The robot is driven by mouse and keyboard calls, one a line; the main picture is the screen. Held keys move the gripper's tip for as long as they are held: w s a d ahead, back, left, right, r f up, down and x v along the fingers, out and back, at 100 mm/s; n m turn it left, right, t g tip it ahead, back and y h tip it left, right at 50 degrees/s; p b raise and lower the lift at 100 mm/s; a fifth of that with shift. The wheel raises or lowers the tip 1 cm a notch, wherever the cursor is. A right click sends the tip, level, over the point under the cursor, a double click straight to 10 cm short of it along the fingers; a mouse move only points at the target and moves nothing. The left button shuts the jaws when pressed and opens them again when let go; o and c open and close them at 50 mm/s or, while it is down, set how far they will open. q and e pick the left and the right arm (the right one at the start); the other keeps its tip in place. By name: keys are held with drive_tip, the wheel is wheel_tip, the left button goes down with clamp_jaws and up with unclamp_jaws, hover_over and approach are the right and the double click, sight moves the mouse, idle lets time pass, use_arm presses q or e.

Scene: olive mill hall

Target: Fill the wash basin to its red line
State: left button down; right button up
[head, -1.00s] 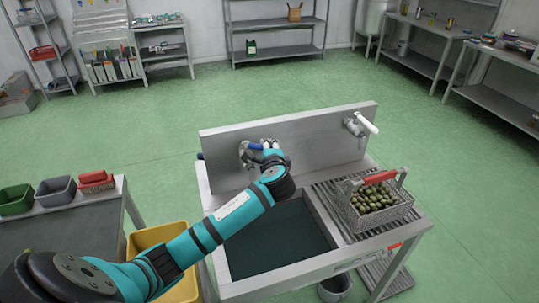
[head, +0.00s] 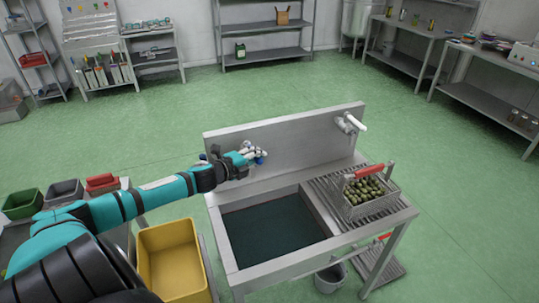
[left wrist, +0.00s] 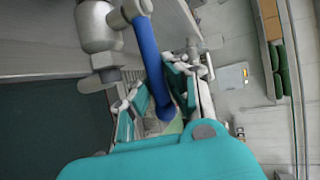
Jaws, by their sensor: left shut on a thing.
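The wash basin (head: 286,262) is a metal sink, its inside dark and even. My left gripper (head: 254,153) is at this tap, above the basin's back left part. In the left wrist view its teal fingers are shut on the blue lever's lower end. It hides most of the tap in the head view. My right gripper is out of view.
A second tap with a white lever (head: 350,122) is at the back panel's right. A wire basket of olives (head: 366,192) with a red handle stands on the ribbed drainboard. A yellow bin (head: 172,262) is left of the sink. Green floor behind is clear.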

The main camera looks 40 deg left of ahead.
use_arm(q)
drive_tip(key=shift+s+a+f+m+h, duration=0.15)
drive_tip(key=shift+s+m+h, duration=0.1)
drive_tip(key=shift+m+h, duration=0.15)
drive_tip(key=shift+s+d+f+m+h, duration=0.1)
drive_tip(key=shift+s+f+m+h, duration=0.15)
drive_tip(key=shift+h, duration=0.25)
drive_tip(key=shift+r, duration=0.1)
drive_tip(key=c, duration=1.4)
unclamp_jaws()
drive_tip(key=shift+a, duration=0.2)
drive_tip(key=shift+o, duration=0.4)
drive_tip(key=shift+r, duration=0.15)
drive_tip(key=shift+s, duration=0.1)
drive_tip(key=v, duration=1.2)
